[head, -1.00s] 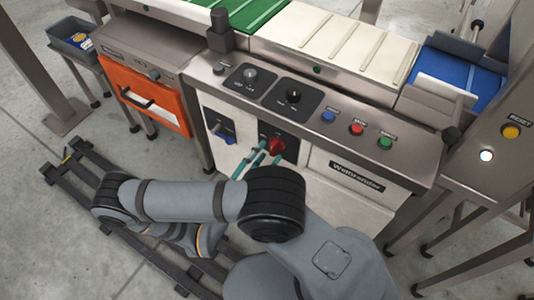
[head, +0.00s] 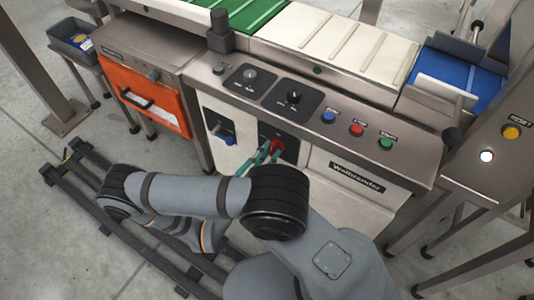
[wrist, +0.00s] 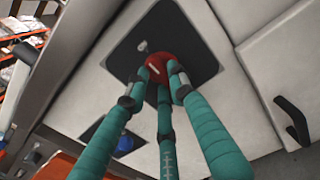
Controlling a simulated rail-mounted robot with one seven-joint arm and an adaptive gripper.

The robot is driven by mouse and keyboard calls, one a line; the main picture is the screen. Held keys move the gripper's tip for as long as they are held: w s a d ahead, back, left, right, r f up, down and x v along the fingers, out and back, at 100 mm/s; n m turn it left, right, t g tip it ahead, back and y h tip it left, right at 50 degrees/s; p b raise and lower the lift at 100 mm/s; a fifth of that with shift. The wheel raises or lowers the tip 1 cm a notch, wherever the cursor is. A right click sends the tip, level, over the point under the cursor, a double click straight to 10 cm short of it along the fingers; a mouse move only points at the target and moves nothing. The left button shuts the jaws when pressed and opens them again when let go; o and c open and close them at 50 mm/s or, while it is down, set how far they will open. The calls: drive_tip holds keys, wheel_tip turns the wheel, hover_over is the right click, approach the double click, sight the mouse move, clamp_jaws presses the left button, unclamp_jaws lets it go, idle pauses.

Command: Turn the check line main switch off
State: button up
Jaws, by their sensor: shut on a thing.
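The red rotary switch (head: 278,146) sits on a dark plate on the front of the pale cabinet.
A blue rotary knob (head: 230,140) is on a dark plate to the left. An orange drawer front (head: 146,97) stands left, and a black handle (wrist: 292,120) is right in the wrist view.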

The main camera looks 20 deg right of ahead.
clamp_jaws()
drive_tip(key=shift+n, duration=0.3)
drive_tip(key=n, duration=0.3)
drive_tip(key=shift+n, duration=0.4)
drive_tip(key=n, duration=0.4)
drive_tip(key=shift+f, duration=0.2)
drive_tip(key=n, duration=0.5)
drive_tip(key=shift+s+d, duration=0.1)
drive_tip(key=shift+s+f+n, duration=0.1)
drive_tip(key=shift+n, duration=2.2)
drive_tip(key=o, duration=0.8)
unclamp_jaws()
